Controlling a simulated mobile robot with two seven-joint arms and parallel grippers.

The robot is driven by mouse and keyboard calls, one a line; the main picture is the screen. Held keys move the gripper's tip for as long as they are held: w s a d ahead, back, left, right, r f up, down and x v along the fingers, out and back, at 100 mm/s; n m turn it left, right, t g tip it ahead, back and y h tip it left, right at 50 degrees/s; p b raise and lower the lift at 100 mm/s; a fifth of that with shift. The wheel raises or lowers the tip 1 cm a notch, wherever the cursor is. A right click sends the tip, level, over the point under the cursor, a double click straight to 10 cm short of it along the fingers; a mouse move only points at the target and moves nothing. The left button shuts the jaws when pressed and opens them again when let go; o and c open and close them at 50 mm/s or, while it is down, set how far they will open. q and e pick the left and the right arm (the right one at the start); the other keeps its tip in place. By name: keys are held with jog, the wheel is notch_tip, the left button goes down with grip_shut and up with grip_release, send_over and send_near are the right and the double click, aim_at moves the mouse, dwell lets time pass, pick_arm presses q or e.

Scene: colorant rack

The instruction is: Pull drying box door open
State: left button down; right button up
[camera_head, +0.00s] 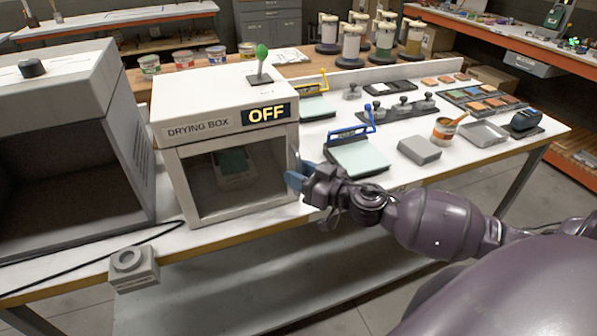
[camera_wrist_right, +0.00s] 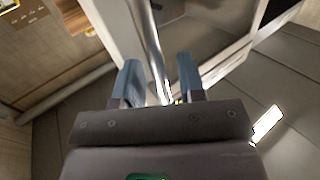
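The drying box (camera_head: 222,95) is a white box on the table, with an "OFF" sign on its front and a green-topped lever on top. Its framed, see-through door (camera_head: 243,212) looks shut; a greenish item shows dimly behind it. My right gripper (camera_head: 294,180) is at the door's right edge. In the right wrist view its two blue fingers (camera_wrist_right: 160,88) stand apart, with a pale upright edge or handle (camera_wrist_right: 151,45) of the box running between them. Whether a finger touches it I cannot tell. My left gripper is not in view.
A larger grey open-fronted box (camera_head: 75,150) stands to the left. A small grey block device (camera_head: 133,268) sits at the table's front edge, with a black cable nearby. A blue-handled screen frame (camera_head: 358,155) lies right of the drying box. Floor space in front is clear.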

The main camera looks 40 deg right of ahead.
jog(key=shift+w+a, duration=0.1)
jog(key=shift+w, duration=0.05)
grip_shut()
dwell(0.4)
